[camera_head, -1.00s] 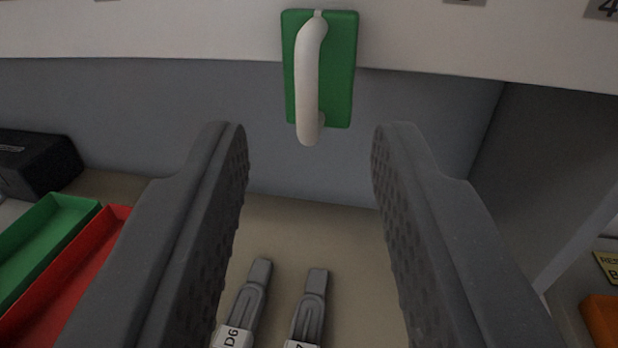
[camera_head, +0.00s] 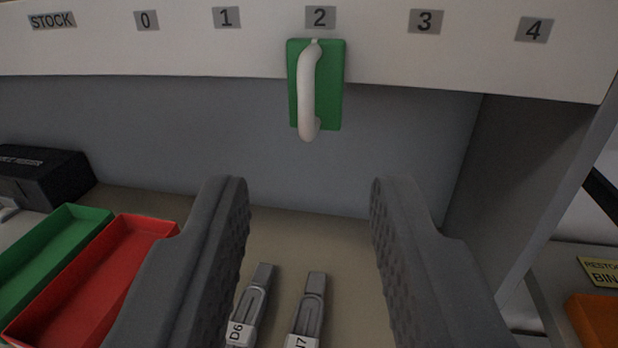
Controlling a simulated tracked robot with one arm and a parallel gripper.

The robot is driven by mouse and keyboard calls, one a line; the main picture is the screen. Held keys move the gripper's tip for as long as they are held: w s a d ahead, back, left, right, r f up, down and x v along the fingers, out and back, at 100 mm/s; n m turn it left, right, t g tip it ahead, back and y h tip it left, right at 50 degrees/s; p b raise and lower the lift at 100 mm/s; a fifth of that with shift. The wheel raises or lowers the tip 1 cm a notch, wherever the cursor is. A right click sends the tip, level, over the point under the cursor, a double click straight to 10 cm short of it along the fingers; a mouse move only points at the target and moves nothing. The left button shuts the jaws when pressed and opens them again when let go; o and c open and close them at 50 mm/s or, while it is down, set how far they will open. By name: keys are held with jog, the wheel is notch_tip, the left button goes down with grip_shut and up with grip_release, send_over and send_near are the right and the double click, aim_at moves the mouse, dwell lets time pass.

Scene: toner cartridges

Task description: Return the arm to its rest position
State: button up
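My gripper (camera_head: 309,183) is open in the lower middle of the head camera view, its two dark grey fingers wide apart with nothing between them. A green plate with a white handle (camera_head: 308,95) is at the front of the shelf edge, under the label 2, beyond and above the fingertips and apart from them. Two grey cartridges lie below on the shelf floor, seen between the fingers: one with a label reading D6 (camera_head: 250,303) and one with a partly cut-off label ending in 7 (camera_head: 311,305). The rest of my arm is not in view.
The white shelf edge (camera_head: 180,55) carries labels STOCK and 0 to 4. At left are a green tray (camera_head: 40,255), a red tray (camera_head: 100,270) and a black box (camera_head: 45,178). At right stand a grey side panel (camera_head: 510,170), an orange bin (camera_head: 598,318) and a yellow sign (camera_head: 604,271).

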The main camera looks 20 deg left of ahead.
jog(key=s+d+r+m+g+b, duration=0.15)
jog(key=d+r+b, duration=0.25)
jog(key=d+r, duration=1.25)
jog(key=s+d+r+h+b, duration=0.2)
jog(key=s+d+r, duration=0.2)
jog(key=s+d, duration=0.4)
jog(key=s+d+r+m+h+b, duration=0.1)
jog(key=s+d+r+h+b, duration=0.1)
jog(key=s+d+r, duration=0.3)
jog(key=s+d, duration=0.3)
jog(key=d, duration=0.4)
jog(key=shift+s+d+h, duration=0.2)
jog(key=shift+h, duration=0.1)
jog(key=shift+a+m+g, duration=0.1)
jog(key=shift+m+g, duration=0.15)
